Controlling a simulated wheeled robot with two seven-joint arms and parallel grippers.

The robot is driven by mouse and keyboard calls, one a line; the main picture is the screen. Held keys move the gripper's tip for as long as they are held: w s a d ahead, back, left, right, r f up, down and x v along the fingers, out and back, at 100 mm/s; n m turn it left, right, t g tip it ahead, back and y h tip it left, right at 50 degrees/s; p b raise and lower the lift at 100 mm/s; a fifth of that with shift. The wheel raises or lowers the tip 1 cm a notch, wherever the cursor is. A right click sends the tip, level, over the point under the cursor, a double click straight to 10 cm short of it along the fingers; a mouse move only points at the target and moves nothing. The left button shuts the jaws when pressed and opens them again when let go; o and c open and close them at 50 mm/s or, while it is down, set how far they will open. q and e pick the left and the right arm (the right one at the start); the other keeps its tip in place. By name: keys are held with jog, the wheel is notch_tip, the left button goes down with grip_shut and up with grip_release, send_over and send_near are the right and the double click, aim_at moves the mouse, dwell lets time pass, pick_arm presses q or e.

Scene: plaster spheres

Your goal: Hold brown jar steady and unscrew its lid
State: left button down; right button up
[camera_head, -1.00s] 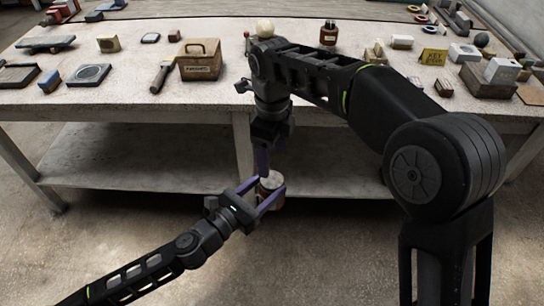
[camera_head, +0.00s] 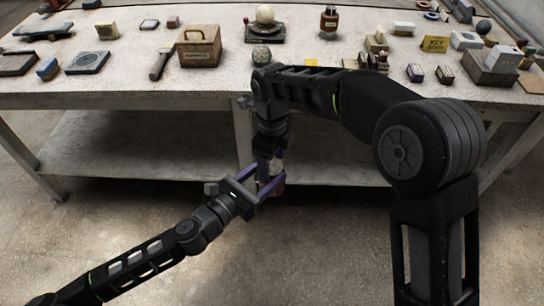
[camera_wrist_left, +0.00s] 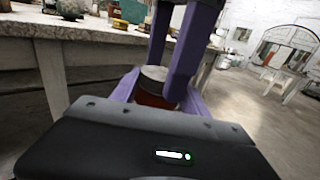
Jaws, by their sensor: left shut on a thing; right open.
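The brown jar (camera_head: 279,188) is held in the air in front of the table, mostly hidden by both grippers in the head view. In the left wrist view its brown body (camera_wrist_left: 151,99) and flat grey lid (camera_wrist_left: 155,73) stand roughly upright. My left gripper (camera_head: 270,184) is shut on the jar's body, a purple finger on each side. My right gripper (camera_head: 271,164) points down from above, its purple fingers at the lid. It is open; one finger passes in front of the lid's right part in the wrist view. Whether it touches the lid cannot be told.
The table (camera_head: 120,84) stands behind the jar, with a low shelf (camera_head: 140,150) underneath. On it are a wooden box (camera_head: 198,47), a pale sphere on a dark stand (camera_head: 265,14), a reddish-brown bottle (camera_head: 329,20) and several small blocks. Floor in front is clear.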

jog(key=shift+c, duration=0.2)
jog(key=c, duration=1.4)
jog(key=o, duration=1.5)
jog(key=shift+o, duration=0.2)
jog(key=shift+r, duration=0.15)
jog(key=shift+r, duration=2.15)
